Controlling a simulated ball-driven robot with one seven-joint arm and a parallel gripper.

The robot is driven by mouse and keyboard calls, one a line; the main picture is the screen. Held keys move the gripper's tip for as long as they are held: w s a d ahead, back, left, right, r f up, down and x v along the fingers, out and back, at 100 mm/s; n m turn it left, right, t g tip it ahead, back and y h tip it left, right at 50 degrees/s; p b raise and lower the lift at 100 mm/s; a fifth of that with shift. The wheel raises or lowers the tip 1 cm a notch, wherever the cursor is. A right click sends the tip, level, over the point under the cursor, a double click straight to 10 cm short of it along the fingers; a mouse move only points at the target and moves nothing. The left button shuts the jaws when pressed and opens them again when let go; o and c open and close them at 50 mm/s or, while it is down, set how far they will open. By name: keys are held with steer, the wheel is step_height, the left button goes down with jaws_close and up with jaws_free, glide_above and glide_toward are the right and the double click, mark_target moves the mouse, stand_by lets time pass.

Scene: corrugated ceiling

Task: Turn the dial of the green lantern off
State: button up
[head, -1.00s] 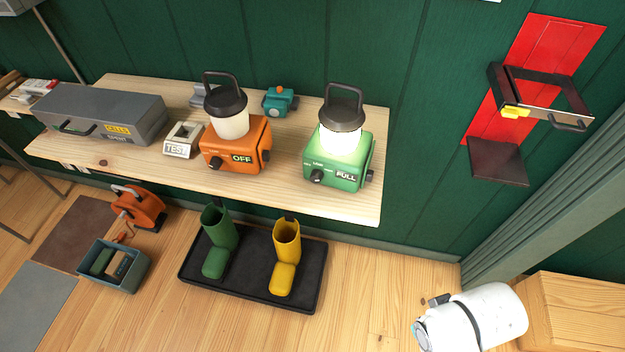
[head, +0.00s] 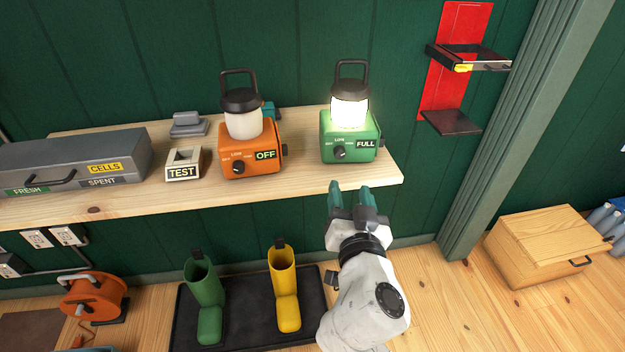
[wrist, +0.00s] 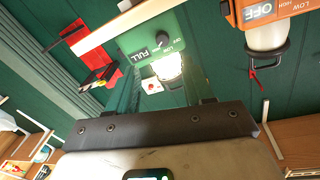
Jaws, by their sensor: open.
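The green lantern (head: 328,132) stands upright near the right end of the wooden shelf (head: 300,178). Its lamp (head: 349,112) glows brightly and its label (head: 366,144) reads FULL. Its black dial (head: 340,153) is on the front face, left of the label. My gripper (head: 350,187) is open and empty, its teal fingers pointing up in front of the shelf edge, below and apart from the dial. In the wrist view the green lantern (wrist: 135,40) appears upside down, with the dial (wrist: 162,42) in sight.
An orange lantern (head: 235,166), unlit and labelled OFF, stands to the left. A TEST block (head: 182,172) and a grey case (head: 75,165) are further left. Boots on a black tray (head: 240,320) are below the shelf. A red wall panel (head: 452,60) with a bracket is at right.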

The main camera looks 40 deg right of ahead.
mark_target(340, 155)
steer(key=p+x, duration=0.2)
steer(key=x, duration=0.8)
steer(key=shift+w, duration=0.4)
steer(key=shift+c, duration=0.2)
jaws_close()
